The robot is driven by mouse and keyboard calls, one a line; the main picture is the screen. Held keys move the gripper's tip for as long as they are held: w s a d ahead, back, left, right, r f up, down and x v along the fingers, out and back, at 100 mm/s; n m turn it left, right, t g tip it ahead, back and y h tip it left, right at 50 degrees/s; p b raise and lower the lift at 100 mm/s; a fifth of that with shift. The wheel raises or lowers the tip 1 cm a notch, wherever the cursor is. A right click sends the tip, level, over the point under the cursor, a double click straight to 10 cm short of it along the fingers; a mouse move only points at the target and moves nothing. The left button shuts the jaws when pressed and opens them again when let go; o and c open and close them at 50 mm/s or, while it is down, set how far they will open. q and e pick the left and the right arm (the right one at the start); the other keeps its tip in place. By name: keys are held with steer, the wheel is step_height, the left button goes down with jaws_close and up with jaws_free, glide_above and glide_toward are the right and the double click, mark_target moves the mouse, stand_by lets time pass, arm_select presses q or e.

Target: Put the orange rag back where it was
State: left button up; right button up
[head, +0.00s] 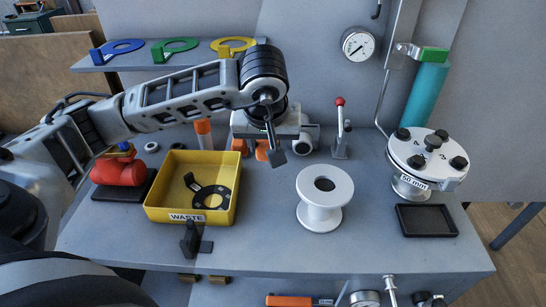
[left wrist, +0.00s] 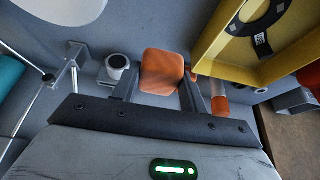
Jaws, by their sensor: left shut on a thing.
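The orange rag (left wrist: 162,72) is a rounded orange block between the two dark fingers of my left gripper (left wrist: 158,84) in the left wrist view. The gripper is shut on it. In the head view my left gripper (head: 270,143) is at the back middle of the bench, right of the yellow waste tray. There the rag (head: 262,150) shows only as orange patches, mostly hidden behind the gripper. I cannot tell whether the rag touches the bench. My right gripper is not seen in either view.
The yellow waste tray (head: 154,213) holds a black ring. An orange-topped tube (head: 204,134) stands behind it. A white spool (head: 310,217), a red-tipped lever (head: 340,128), a flanged valve (head: 428,160) and a black tray (head: 426,221) stand to the right.

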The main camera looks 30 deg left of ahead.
arm_select(q)
glide_above(272, 173)
steer(key=f, duration=0.4)
steer(key=shift+s+d+f, duration=0.15)
steer(key=shift+s+f, duration=0.1)
steer(key=shift+w+f+p, duration=0.15)
steer(key=shift+f+p, duration=0.15)
steer(key=shift+f, duration=0.65)
steer(key=shift+w+f+p, duration=0.15)
steer(key=shift+f+p, duration=0.1)
steer(key=shift+f, duration=0.65)
steer(key=shift+f, duration=0.2)
steer(key=o, duration=0.9)
steer(key=shift+r, duration=0.1)
steer(key=shift+r, duration=0.25)
steer(key=b+v, duration=0.1)
steer(key=v, duration=1)
steer(key=shift+s+r, duration=0.25)
steer(key=shift+r, duration=0.05)
